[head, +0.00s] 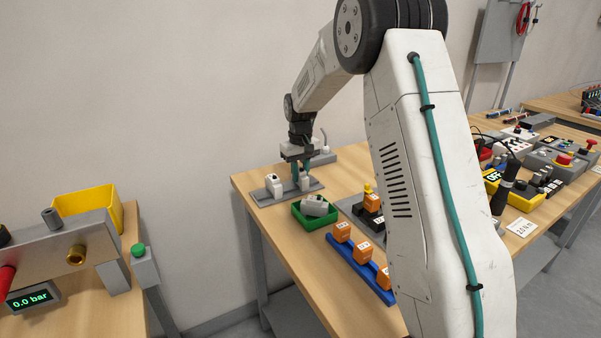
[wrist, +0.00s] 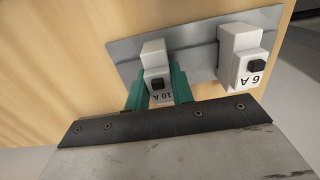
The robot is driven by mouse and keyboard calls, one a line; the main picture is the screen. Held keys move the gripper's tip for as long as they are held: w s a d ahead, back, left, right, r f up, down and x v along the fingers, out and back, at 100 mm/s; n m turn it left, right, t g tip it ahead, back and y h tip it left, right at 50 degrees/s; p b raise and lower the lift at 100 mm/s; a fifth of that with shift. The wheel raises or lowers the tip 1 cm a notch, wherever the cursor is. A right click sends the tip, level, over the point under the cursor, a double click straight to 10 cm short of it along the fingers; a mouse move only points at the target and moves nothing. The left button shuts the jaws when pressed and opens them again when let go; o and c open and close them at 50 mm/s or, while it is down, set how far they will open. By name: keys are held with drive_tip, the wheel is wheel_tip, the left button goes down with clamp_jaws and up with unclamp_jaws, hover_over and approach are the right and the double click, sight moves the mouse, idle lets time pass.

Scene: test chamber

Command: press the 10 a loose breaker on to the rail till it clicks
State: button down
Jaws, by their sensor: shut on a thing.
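The 10 A breaker (wrist: 154,60) is a white block with a black switch, seen in the wrist view between the green fingers of my gripper (wrist: 157,88). My gripper is shut on it. In the head view my gripper (head: 303,171) points down at the right part of the grey rail plate (head: 287,194), with the 10 A breaker (head: 305,184) at its fingertips. The breaker is over the plate (wrist: 190,61); I cannot tell whether it is seated on the rail. A white 6 A breaker (wrist: 238,52) stands on the plate beside it, apart from it; it also shows in the head view (head: 273,183).
A green tray (head: 318,224) with a grey-white block (head: 315,205) lies just in front of the plate. A blue rack (head: 360,267) holds orange blocks. A grey fixture (head: 323,157) stands behind my gripper. Bare wood lies left of the tray.

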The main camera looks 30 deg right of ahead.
sight(300, 170)
idle(0.4)
drive_tip(key=c, duration=1.1)
unclamp_jaws()
wheel_tip(300, 170, up, 8)
drive_tip(key=shift+f, duration=0.15)
drive_tip(key=shift+t, duration=0.7)
drive_tip(key=s+a+r, duration=0.2)
drive_tip(key=s+a, duration=0.2)
drive_tip(key=s, duration=1)
drive_tip(key=s+a+r, duration=0.2)
drive_tip(key=s+a, duration=0.3)
drive_tip(key=s, duration=0.9)
drive_tip(key=s+a+r, duration=0.2)
drive_tip(key=s+a, duration=0.3)
drive_tip(key=s, duration=1)
drive_tip(key=shift+r, duration=0.3)
